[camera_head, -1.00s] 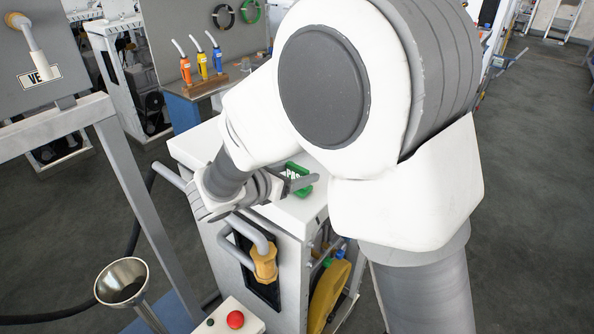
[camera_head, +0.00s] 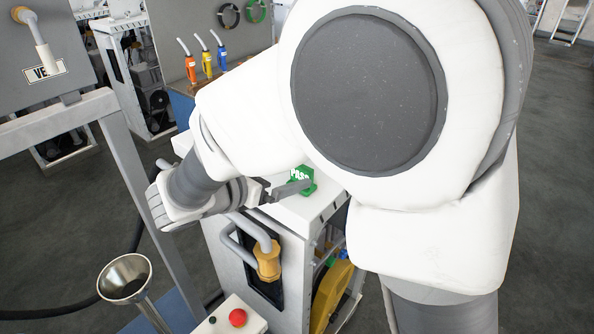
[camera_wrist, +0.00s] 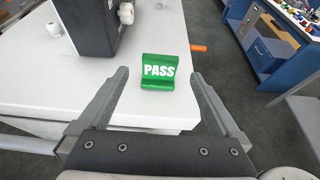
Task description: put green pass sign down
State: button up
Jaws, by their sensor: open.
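The green PASS sign (camera_head: 302,180) stands on the white top of the dispenser cabinet, near its edge. It also shows in the wrist view (camera_wrist: 158,71), upright with its white lettering facing the camera. My gripper (camera_head: 291,188) is beside the sign in the head view. In the wrist view my gripper (camera_wrist: 158,78) is open, with one finger on each side of the sign and a clear gap to both. Nothing is held between the fingers. My arm hides much of the cabinet top in the head view.
The white cabinet top (camera_wrist: 60,85) also bears a dark box (camera_wrist: 92,25). A yellow-handled nozzle (camera_head: 267,262) hangs on the cabinet front. A metal funnel (camera_head: 125,279) and a red button (camera_head: 238,317) are in front. A blue cabinet (camera_wrist: 268,58) stands beyond a floor gap.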

jog(key=v, duration=0.5)
jog(key=s+d+r+m+g, duration=0.1)
jog(key=s+d+m+g, duration=0.2)
jog(key=d+m, duration=0.4)
jog(key=s+d+m+g, duration=0.3)
jog(key=d+m, duration=0.1)
jog(key=d, duration=0.5)
jog(key=s+d+m+y, duration=0.2)
jog(key=s+m+y, duration=0.2)
jog(key=m, duration=0.4)
jog(key=s+d+m+t+y, duration=0.1)
jog(key=s+m+y, duration=0.3)
jog(key=m, duration=0.5)
jog(key=shift+s+d+r, duration=0.4)
jog(key=shift+s+d, duration=0.25)
jog(key=shift+d, duration=0.25)
